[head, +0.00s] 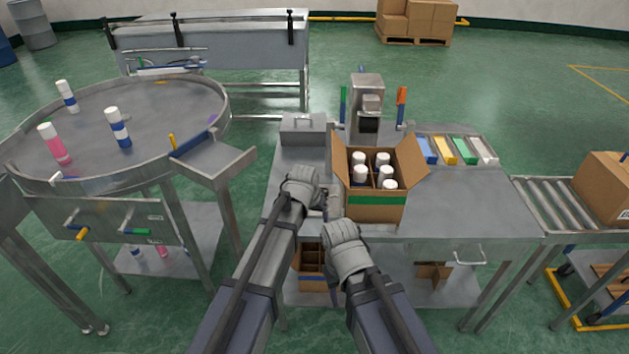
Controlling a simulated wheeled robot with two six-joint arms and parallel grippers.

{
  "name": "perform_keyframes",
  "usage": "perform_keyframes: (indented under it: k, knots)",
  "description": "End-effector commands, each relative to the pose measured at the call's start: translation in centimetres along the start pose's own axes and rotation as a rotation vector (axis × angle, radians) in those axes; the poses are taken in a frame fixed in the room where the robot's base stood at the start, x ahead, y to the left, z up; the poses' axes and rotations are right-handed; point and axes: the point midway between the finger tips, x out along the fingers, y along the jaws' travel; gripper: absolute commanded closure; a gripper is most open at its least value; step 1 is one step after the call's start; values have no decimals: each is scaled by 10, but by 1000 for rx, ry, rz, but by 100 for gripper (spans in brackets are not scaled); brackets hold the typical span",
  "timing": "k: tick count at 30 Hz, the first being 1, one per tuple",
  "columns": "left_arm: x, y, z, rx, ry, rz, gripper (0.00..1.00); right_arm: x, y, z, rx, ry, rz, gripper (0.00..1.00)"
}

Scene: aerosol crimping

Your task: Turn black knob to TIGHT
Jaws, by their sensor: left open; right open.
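I cannot make out a black knob or any TIGHT marking in the head view. A grey metal machine (368,85) stands at the back of the steel bench, with a dark opening low on its front. A green handle (343,103) is on its left and an orange handle (401,96) on its right. My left gripper (303,180) is over the bench's left part, left of the open carton. My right gripper (343,236) is lower, at the bench's front edge below the carton. Both are open, and their fingertips are largely hidden by the hands.
An open carton (377,212) holds several white-capped cans. A grey metal box (303,130) sits at the bench's back left. Coloured packs (452,150) lie at the back right. A round table (90,125) with cans stands left, a roller conveyor (560,206) right. The bench's right part is clear.

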Motion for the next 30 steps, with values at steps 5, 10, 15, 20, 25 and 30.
perform_keyframes:
  k: [5,10,15,20,25,30]
  knots:
    - [3,-2,-7,-4,14,1,17,1,0,0,0,0,0,50]
    - [4,-2,-9,-4,14,1,17,1,0,0,0,0,0,50]
    - [8,-2,-20,-4,14,1,17,1,0,0,0,0,0,50]
    - [16,-2,-41,-4,13,1,17,1,0,0,0,0,0,50]
    - [29,-2,-72,-4,13,1,17,1,0,0,0,0,0,50]
    - [42,-2,-105,-4,13,1,17,1,0,0,0,0,0,50]
